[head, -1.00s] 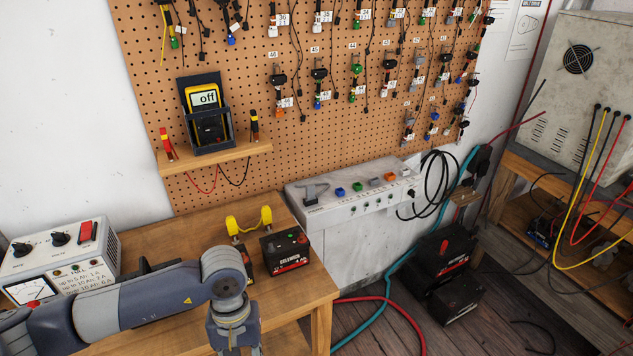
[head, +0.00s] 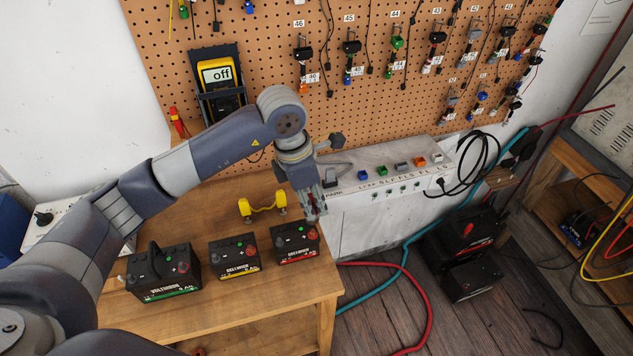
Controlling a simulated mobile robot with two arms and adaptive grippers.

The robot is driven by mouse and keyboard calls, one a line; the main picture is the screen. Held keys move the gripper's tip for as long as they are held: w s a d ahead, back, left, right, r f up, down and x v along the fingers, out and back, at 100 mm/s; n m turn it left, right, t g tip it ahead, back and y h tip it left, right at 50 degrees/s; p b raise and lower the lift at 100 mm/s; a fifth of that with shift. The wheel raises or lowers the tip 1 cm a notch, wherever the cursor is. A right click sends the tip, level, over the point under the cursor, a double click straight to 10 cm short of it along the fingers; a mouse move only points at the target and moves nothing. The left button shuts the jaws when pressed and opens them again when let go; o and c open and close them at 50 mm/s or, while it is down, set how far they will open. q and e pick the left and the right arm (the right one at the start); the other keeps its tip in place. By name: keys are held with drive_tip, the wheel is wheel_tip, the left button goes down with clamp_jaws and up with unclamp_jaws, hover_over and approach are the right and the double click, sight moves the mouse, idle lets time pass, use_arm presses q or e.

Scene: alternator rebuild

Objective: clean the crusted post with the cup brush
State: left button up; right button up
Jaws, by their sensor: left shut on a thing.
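My left gripper (head: 317,208) hangs pointing down near the right edge of the wooden table, above and behind the red-striped battery (head: 296,243). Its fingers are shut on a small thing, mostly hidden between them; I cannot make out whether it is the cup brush. A yellow-striped battery (head: 234,257) and a larger green-striped battery (head: 163,272) stand in a row to the left. The batteries carry small posts and red caps on top; I cannot tell which post is crusted. My right gripper is out of view.
A yellow two-ended piece (head: 262,207) stands behind the batteries. A grey cabinet (head: 375,215) with coloured knobs stands close to the right of the gripper. The pegboard (head: 290,100) with a meter (head: 221,85) rises behind. The table (head: 240,315) is clear in front.

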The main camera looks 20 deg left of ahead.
use_arm(q)
drive_tip(key=shift+w+r, duration=0.1)
drive_tip(key=shift+r, duration=0.05)
drive_tip(key=shift+s+f+b, duration=0.2)
drive_tip(key=shift+f+b, duration=0.3)
drive_tip(key=shift+f, duration=0.25)
wheel_tip(320, 180, down, 2)
drive_tip(key=shift+w+f+b, duration=0.1)
drive_tip(key=shift+f+b, duration=0.15)
drive_tip(key=shift+b, duration=0.3)
drive_tip(key=shift+f, duration=0.2)
drive_tip(key=shift+b, duration=0.3)
drive_tip(key=shift+b, duration=0.3)
